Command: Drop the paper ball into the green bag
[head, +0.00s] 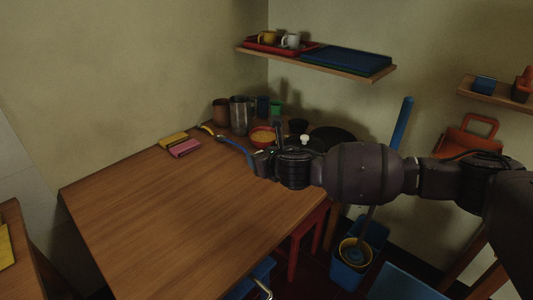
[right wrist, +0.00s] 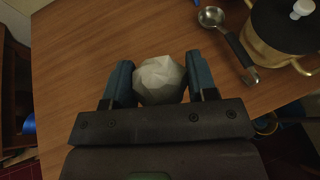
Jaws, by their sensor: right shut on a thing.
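The paper ball (right wrist: 160,79), pale grey-white and faceted, sits between the two blue-grey fingers of my right gripper (right wrist: 158,76) in the right wrist view. The fingers are shut on it, one on each side, with the wooden table (right wrist: 85,60) behind. In the head view my right arm reaches in from the right, and its gripper (head: 258,164) is over the table's right part; I cannot make out the ball there. No green bag can be made out in either view. My left gripper is not in view.
On the table's far side stand a metal pitcher (head: 240,115), a red bowl (head: 262,136), sponges (head: 184,147) and a pot (right wrist: 283,30) with a ladle (right wrist: 212,17) beside it. The table's left and middle are clear.

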